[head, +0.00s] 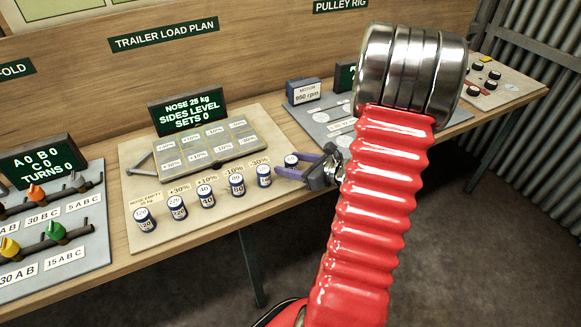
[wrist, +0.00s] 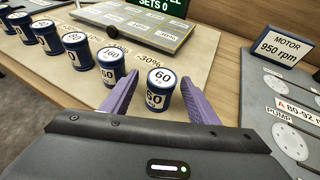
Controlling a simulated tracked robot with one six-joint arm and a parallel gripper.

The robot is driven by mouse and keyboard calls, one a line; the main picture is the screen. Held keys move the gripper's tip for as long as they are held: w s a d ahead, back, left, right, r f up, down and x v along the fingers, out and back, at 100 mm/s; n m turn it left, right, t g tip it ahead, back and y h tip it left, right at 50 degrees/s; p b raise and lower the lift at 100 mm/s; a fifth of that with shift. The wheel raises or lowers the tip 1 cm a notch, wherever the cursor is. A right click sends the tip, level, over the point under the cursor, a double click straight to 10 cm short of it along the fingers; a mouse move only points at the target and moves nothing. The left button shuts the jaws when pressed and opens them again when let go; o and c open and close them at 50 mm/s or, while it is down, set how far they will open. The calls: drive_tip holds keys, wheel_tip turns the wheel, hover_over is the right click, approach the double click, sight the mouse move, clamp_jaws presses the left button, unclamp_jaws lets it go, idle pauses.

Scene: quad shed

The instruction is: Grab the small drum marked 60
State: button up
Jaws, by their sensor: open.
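The small drum marked 60 (wrist: 160,90) is dark blue with a white label and a white top reading 60. In the wrist view it stands upright between the tips of my gripper (wrist: 160,100), at the right end of a row of drums. The purple fingers are open, one on either side of it, with visible gaps. In the head view my gripper (head: 306,167) is at the right end of the row, and the drum (head: 291,160) shows just beyond its fingers, partly hidden.
Several similar drums (head: 206,196) stand in a row to the left on the beige board (head: 140,185). A grey trailer grid (head: 205,145) and a green display (head: 188,110) are behind. A motor panel (wrist: 285,110) lies to the right.

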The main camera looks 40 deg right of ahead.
drive_tip(key=shift+x, duration=2.2)
drive_tip(key=shift+c, duration=0.6)
drive_tip(key=c, duration=1.1)
